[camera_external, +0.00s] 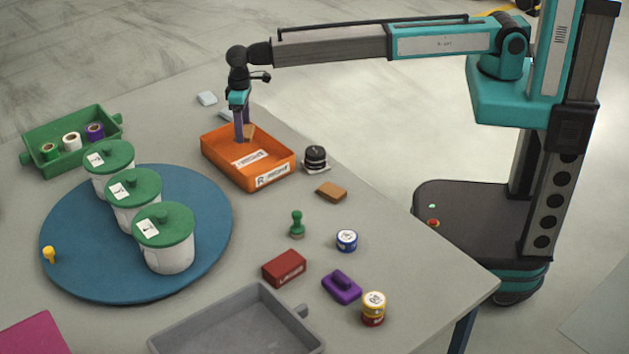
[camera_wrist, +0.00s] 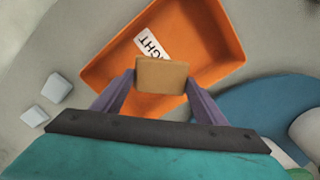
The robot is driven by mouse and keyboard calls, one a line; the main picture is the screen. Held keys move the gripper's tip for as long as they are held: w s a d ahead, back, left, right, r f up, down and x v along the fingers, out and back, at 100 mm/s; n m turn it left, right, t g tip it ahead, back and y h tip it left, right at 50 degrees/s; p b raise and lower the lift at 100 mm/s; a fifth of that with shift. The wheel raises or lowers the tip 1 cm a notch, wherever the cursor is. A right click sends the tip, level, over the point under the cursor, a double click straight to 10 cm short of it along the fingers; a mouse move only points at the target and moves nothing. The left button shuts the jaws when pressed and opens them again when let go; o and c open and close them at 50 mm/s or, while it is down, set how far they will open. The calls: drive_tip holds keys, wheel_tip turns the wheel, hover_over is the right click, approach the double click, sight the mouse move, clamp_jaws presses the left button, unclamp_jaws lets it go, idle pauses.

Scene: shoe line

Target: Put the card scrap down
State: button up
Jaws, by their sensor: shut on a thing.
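The card scrap (camera_wrist: 162,76) is a small tan-brown piece. My gripper (camera_wrist: 160,82) is shut on it, with one finger at each side in the wrist view. In the external view my gripper (camera_external: 241,136) points down at the back left part of the orange tray (camera_external: 271,165), and the card scrap (camera_external: 249,131) shows beside the fingers. The orange tray also shows behind the scrap in the wrist view (camera_wrist: 213,58). A white label with partly hidden lettering lies in it. I cannot tell whether the scrap touches the tray floor.
A second brown piece (camera_external: 331,191) and a black round item (camera_external: 315,157) lie right of the tray. White pieces (camera_external: 207,98) lie behind it. A blue turntable (camera_external: 75,235) with lidded pots stands left. A grey tray (camera_external: 235,325) is in front.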

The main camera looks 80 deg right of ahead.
drive_tip(key=p, duration=0.1)
hover_over(245, 160)
drive_tip(key=shift+s+a+f, duration=0.1)
drive_tip(key=shift+f, duration=2.9)
drive_tip(key=shift+f, duration=0.1)
drive_tip(key=shift+f+p, duration=0.45)
drive_tip(key=shift+f, duration=1.35)
drive_tip(key=shift+f, duration=0.15)
drive_tip(key=o, duration=1)
drive_tip(key=shift+r, duration=0.3)
wheel_tip(245, 160, up, 12)
drive_tip(key=shift+f+b, duration=0.1)
drive_tip(key=shift+b, duration=1.15)
